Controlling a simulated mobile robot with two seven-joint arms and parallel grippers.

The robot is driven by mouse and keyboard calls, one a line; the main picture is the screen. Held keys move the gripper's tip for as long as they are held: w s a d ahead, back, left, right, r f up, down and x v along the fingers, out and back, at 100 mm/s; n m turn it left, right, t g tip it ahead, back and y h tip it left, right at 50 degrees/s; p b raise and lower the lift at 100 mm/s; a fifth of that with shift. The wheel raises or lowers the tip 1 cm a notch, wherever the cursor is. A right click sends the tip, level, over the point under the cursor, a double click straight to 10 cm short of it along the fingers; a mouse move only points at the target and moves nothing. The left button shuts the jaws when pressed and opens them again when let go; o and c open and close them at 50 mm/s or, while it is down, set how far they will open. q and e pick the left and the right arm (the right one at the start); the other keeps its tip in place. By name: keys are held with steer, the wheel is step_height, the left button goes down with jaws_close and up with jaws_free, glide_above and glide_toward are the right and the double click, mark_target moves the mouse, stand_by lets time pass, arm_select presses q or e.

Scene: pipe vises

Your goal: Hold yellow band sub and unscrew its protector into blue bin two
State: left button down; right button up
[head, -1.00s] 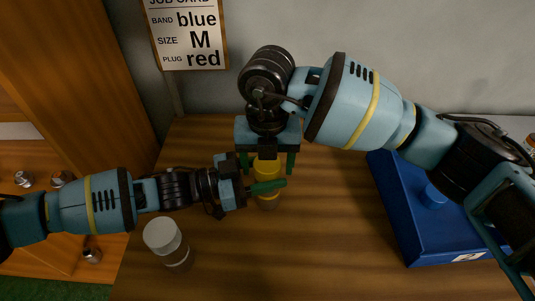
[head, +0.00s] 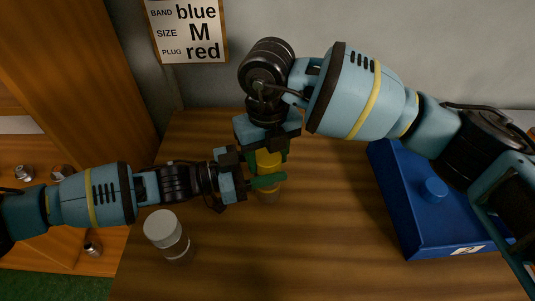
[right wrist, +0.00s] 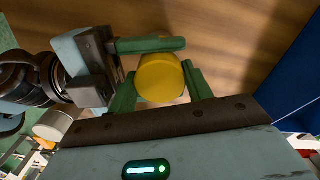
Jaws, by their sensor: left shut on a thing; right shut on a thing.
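The sub (head: 268,196) stands upright on the table, with a yellow protector (head: 267,159) on its top end. My left gripper (head: 266,182) comes in level from the left and is shut on the sub below the protector. My right gripper (head: 266,153) reaches down from above and is shut on the yellow protector, its palm turned at an angle. In the right wrist view the round yellow top (right wrist: 160,78) lies between my right green fingers, with a left finger (right wrist: 150,45) crossing beside it. A blue bin (head: 400,205) stands at the right; its label is too small to read.
A small blue piece (head: 435,189) is inside the bin. A pale-topped cylinder (head: 163,229) stands at the table's front left. Several metal pieces (head: 25,173) sit on the wooden shelving at left. A job card (head: 188,32) hangs on the back wall. The table's front middle is clear.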

steer(key=shift+n, duration=0.9)
steer(key=o, duration=1.1)
steer(key=shift+r, duration=0.1)
steer(key=shift+r, duration=2.15)
arm_select(q)
steer(key=c, duration=0.6)
jaws_free()
steer(key=shift+o, duration=0.2)
steer(key=v, duration=0.8)
arm_select(e)
steer(key=shift+f, duration=0.45)
